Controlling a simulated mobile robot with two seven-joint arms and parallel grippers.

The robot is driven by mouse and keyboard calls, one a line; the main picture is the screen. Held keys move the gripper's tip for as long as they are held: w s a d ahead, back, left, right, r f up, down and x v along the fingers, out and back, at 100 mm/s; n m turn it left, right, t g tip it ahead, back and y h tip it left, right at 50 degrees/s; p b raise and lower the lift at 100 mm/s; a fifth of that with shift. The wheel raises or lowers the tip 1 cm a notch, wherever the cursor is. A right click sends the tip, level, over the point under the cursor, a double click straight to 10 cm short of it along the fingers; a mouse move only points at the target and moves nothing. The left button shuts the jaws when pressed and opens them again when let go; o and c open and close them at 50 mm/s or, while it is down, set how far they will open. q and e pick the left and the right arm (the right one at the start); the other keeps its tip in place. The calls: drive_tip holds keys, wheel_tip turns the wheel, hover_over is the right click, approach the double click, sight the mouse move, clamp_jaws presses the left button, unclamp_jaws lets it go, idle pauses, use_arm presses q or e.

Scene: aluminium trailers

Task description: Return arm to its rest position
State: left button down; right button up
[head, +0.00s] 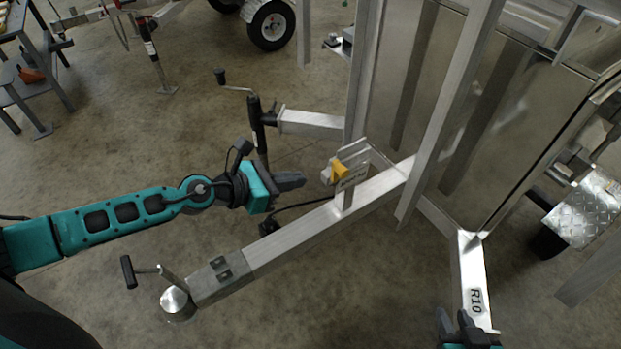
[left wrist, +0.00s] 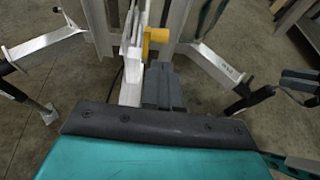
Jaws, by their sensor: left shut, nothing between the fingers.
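My left arm reaches in from the left in the head view, teal with dark pads. Its gripper (head: 290,181) is shut and empty, held above the trailer's aluminium drawbar (head: 300,232) and just left of a yellow piece (head: 340,171) on a bracket. The left wrist view shows the shut grey fingers (left wrist: 163,85), with the yellow piece (left wrist: 156,36) beyond them. I cannot tell the exact gap to the bracket. My right gripper (head: 456,322) shows at the bottom edge of the head view, its two dark fingers apart; the rest of that arm is cut off.
A jockey stand with a crank (head: 257,130) rises behind my left gripper. A coupling with a black handle (head: 127,271) is at the drawbar's near end. An upright aluminium panel (head: 520,110) stands right. A beam marked R10 (head: 474,285) lies near my right gripper.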

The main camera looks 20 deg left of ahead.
use_arm(q)
drive_tip(key=s+f+m+y, duration=0.3)
drive_tip(key=s+m, duration=0.4)
drive_tip(key=m, duration=0.8)
drive_tip(key=s+f+m+y+p, duration=0.1)
drive_tip(key=s+f+m+y, duration=0.3)
drive_tip(key=m, duration=1.1)
drive_tip(key=s, duration=0.3)
drive_tip(key=shift+s+d+f+t, duration=0.15)
drive_tip(key=shift+d+f+t, duration=0.05)
drive_tip(key=shift+d+t, duration=0.1)
